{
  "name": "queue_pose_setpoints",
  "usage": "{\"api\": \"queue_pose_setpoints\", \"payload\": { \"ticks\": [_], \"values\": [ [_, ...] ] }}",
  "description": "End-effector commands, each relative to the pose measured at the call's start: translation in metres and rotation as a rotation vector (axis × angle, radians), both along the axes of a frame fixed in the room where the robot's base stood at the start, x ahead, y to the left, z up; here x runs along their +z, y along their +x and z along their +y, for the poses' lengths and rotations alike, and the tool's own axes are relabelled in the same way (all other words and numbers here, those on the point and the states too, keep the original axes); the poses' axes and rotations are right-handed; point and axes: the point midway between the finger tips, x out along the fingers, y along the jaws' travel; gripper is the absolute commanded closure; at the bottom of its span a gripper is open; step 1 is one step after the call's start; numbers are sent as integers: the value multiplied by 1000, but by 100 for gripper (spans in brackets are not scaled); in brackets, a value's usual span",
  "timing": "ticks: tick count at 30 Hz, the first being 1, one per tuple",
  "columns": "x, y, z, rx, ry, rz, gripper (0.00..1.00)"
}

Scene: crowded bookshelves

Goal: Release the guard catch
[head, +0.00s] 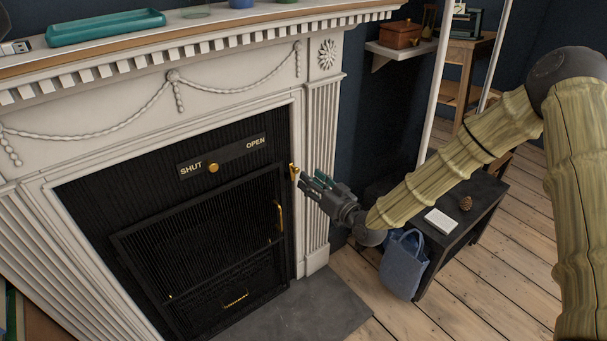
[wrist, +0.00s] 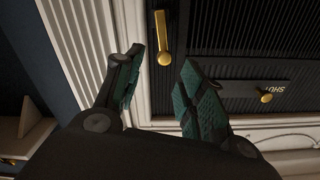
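A small brass catch (head: 293,172) sits at the upper right edge of the black mesh fire guard (head: 190,245). In the wrist view, which is upside down, the catch (wrist: 162,38) is a narrow lever with a rounded end, just beyond my fingertips. My gripper (head: 307,184) is close to the catch, at the right of the fireplace. In the wrist view my gripper (wrist: 162,58) has its two green-padded fingers apart with nothing between them. Whether a finger touches the catch I cannot tell.
A plate marked SHUT and OPEN (head: 237,151) has a brass knob (head: 213,168), nearer SHUT. A brass handle (head: 279,221) is on the guard. The white mantel (head: 318,135) stands beside my gripper. A low dark table (head: 462,238) and blue bag (head: 402,266) stand right.

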Motion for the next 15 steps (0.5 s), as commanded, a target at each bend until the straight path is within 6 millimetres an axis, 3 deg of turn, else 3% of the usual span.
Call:
{"api": "queue_pose_setpoints", "payload": {
  "ticks": [6, 15],
  "values": [
    [0, -26, -20, 0, 0, 1, 60],
    [0, -40, -29, 0, 1, 1, 60]
  ]
}}
